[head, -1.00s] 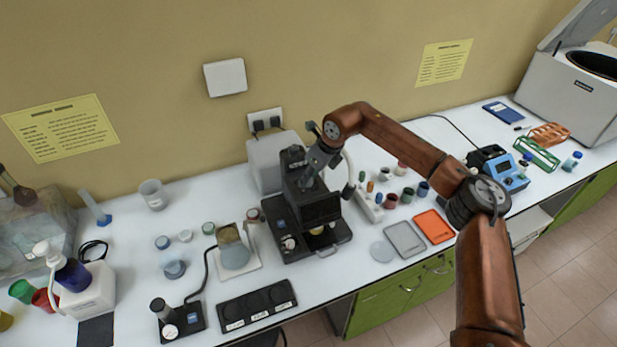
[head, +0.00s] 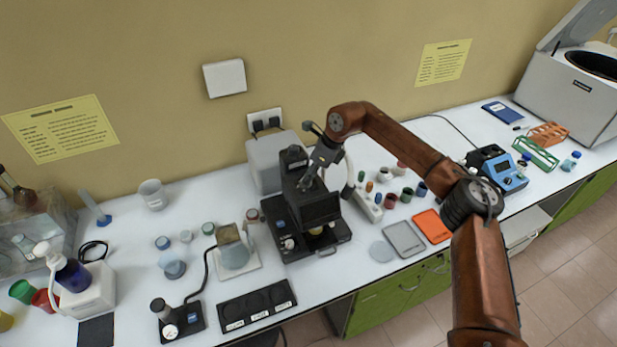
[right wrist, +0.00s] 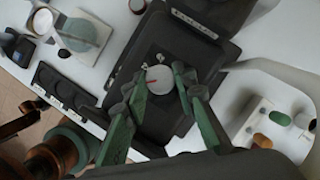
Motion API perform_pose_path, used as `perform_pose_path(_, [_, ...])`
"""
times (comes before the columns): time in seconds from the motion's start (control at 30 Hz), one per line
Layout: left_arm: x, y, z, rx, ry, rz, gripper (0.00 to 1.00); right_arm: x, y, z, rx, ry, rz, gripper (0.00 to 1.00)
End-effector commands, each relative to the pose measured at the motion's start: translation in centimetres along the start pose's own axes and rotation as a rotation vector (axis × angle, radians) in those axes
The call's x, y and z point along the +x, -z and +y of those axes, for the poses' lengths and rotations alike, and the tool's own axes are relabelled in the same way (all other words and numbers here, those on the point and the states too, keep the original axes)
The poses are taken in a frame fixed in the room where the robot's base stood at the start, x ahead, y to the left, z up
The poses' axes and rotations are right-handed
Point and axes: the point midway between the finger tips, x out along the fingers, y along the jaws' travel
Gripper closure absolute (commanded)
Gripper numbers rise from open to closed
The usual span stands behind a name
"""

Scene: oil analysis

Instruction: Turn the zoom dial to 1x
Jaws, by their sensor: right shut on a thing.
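The black instrument (head: 279,217) stands on the white bench in the middle of the head view. My right gripper (head: 307,182) reaches down onto its top from the right; its fingertips are small there. In the right wrist view, the green fingers of the right gripper (right wrist: 160,77) are closed on opposite sides of a pale round dial (right wrist: 160,73) with a short red mark. The dial's scale numbers cannot be read. The dial cannot be made out in the head view. My left gripper is not in view.
A block with small coloured vials (head: 368,204) stands close to the right of the instrument, with a grey tray (head: 404,239) and an orange tray (head: 433,227) beyond. A black three-well plate (head: 257,306) lies in front left. A grey box (head: 270,158) is behind.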

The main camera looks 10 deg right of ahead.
Motion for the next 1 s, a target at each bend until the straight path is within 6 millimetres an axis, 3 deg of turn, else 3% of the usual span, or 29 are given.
perform_pose_path(0.03, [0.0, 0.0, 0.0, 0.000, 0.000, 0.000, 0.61, -0.1, -0.1, -0.1, 0.000, 0.003, -0.003, 0.99])
perform_pose_path(0.07, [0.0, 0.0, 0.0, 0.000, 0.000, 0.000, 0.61, -0.1, -0.1, -0.1, 0.000, 0.003, -0.003, 0.74])
perform_pose_path(0.3, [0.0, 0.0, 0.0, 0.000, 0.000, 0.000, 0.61, -0.1, -0.1, -0.1, 0.000, 0.002, -0.001, 0.58])
perform_pose_path(0.67, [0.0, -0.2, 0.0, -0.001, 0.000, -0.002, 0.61, -0.6, -0.1, -0.1, 0.000, 0.002, -0.002, 0.58])
perform_pose_path(1.0, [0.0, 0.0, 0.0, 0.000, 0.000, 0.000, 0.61, -6.9, -0.1, -0.1, 0.001, 0.004, -0.003, 0.58])
